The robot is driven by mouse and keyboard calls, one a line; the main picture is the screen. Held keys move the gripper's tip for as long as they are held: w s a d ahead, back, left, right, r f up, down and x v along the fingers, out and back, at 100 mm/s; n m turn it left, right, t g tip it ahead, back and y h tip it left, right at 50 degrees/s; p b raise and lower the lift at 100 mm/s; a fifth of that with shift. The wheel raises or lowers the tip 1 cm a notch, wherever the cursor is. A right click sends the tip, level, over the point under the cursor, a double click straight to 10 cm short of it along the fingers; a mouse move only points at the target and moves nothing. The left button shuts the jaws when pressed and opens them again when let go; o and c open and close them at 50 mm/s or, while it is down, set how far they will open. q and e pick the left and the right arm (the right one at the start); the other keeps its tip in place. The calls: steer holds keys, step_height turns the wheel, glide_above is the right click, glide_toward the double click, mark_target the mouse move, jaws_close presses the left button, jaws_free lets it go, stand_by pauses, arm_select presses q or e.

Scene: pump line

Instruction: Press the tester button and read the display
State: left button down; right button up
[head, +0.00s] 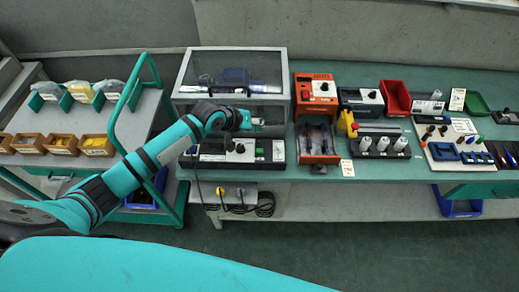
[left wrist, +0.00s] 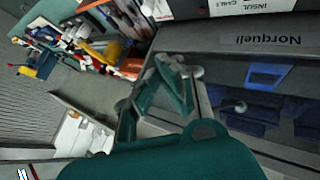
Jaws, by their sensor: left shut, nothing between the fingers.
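My left gripper (head: 257,122) is shut and empty, in front of the clear-walled case (head: 268,56) on the bench. It hangs above and behind the black control box (head: 212,149), which has a black knob and small coloured buttons at its right end. The left wrist view shows its closed fingers (left wrist: 180,70) close to the case's clear front, marked "Norquell"; contact cannot be told. A blue device (head: 236,76) lies inside the case. Which unit is the tester is not clear, and no readable display shows. My right gripper is not in view.
Right of the case stand an orange unit (head: 315,92) and an orange-framed stand (head: 318,146). Further right are a red bin (head: 395,97) and a white tool board (head: 460,160). A teal-framed cart (head: 115,120) stands left. The floor in front is clear.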

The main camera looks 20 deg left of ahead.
arm_select(q)
steer(key=b, duration=0.7)
glide_above(258, 149)
step_height(258, 149, down, 7)
steer(key=shift+w+r, duration=0.1)
steer(key=shift+f+b, duration=0.5)
steer(key=shift+f, duration=0.4)
steer(key=shift+f, duration=0.2)
steer(key=shift+f, duration=0.3)
steer(key=shift+f, duration=0.45)
stand_by(0.6)
stand_by(0.4)
steer(key=shift+r+p, duration=0.85)
steer(key=shift+r, duration=0.05)
